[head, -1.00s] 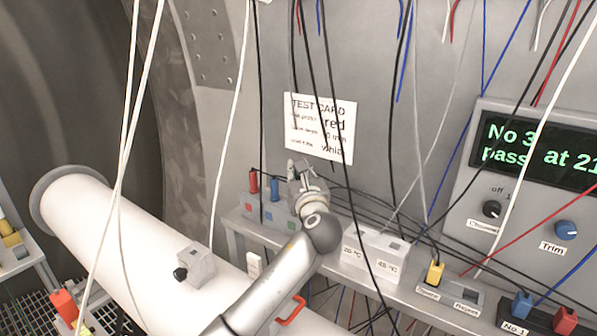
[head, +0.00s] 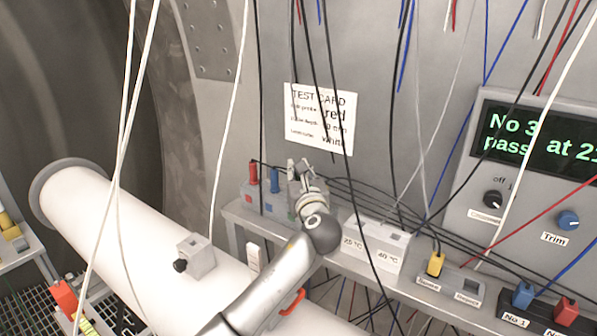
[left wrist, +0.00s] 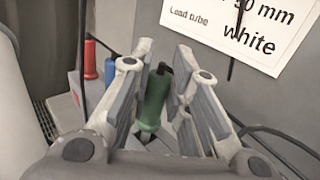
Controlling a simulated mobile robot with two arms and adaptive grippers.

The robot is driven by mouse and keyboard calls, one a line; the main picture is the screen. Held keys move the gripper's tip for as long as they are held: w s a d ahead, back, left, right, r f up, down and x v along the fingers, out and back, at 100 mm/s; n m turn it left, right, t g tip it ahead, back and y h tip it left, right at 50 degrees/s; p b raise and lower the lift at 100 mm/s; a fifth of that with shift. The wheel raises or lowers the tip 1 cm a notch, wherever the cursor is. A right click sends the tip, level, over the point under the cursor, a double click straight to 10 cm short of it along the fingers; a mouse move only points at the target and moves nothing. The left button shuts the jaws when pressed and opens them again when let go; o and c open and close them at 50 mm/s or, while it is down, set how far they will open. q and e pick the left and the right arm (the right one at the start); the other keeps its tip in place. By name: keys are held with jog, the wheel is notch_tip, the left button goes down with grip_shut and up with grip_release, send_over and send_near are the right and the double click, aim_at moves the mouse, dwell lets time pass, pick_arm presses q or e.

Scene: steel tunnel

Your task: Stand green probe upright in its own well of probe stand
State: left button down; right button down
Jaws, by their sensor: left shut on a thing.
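The probe stand (head: 247,196) is a grey block at the left end of the wall shelf. A red probe (head: 253,174) and a blue probe (head: 274,180) stand upright in it; both also show at left in the left wrist view. My left gripper (head: 303,164) is over the stand's right end, pointing towards the wall. It is shut on the green probe (left wrist: 155,98), which looks nearly upright between the fingers. The probe's lower end is close to the stand's top; I cannot tell whether it is inside a well. My right gripper is out of view.
A white temperature block (head: 374,246) stands right of my gripper on the shelf. A test card (head: 320,120) hangs on the wall behind. Loose cables hang in front and cross the shelf. A large white pipe (head: 125,240) lies at left, below my arm.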

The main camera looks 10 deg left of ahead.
pick_arm(q)
jog(key=shift+f+b, duration=0.4)
jog(key=shift+f, duration=0.7)
jog(key=c, duration=1.3)
grip_release()
jog(key=shift+r, duration=0.1)
notch_tip(320, 180, up, 10)
jog(key=shift+f, duration=0.1)
